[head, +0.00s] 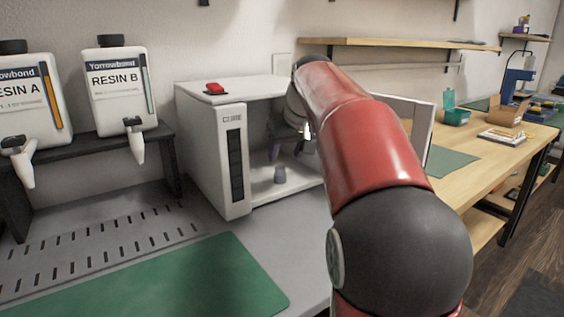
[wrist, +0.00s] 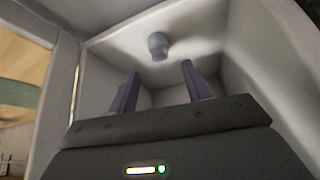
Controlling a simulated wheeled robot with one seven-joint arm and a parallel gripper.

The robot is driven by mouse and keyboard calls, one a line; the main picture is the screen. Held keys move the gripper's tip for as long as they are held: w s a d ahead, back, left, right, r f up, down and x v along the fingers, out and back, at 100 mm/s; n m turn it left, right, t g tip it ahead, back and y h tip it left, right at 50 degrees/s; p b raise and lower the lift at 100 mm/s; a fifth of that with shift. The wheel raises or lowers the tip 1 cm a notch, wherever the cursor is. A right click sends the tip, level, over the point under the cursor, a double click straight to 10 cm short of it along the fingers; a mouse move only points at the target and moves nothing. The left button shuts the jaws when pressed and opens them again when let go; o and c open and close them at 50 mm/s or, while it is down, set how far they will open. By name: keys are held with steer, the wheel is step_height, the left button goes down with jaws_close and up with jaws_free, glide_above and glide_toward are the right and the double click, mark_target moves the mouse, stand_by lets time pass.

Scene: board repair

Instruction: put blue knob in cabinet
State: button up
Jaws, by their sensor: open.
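The blue knob, grey-blue in this light, stands on the floor inside the white cabinet (head: 211,150), whose door (head: 412,118) is open to the right. The knob (head: 280,174) is small in the head view, below my gripper (head: 285,150). In the wrist view the knob (wrist: 158,46) lies beyond the gap between the two fingers of my gripper (wrist: 160,68), with nothing visible touching it. My gripper is open and empty inside the cabinet. My arm hides part of the cabinet's opening in the head view.
A red button (head: 215,88) sits on the cabinet top. Resin bottles (head: 117,88) stand on a black rack to the left. A green mat (head: 170,280) lies in front. The cabinet's walls are close around my gripper. A wooden bench (head: 490,155) is at right.

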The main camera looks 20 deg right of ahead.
steer(key=v, duration=0.5)
steer(key=shift+s+r, duration=0.1)
steer(key=shift+s, duration=0.1)
stand_by(0.3)
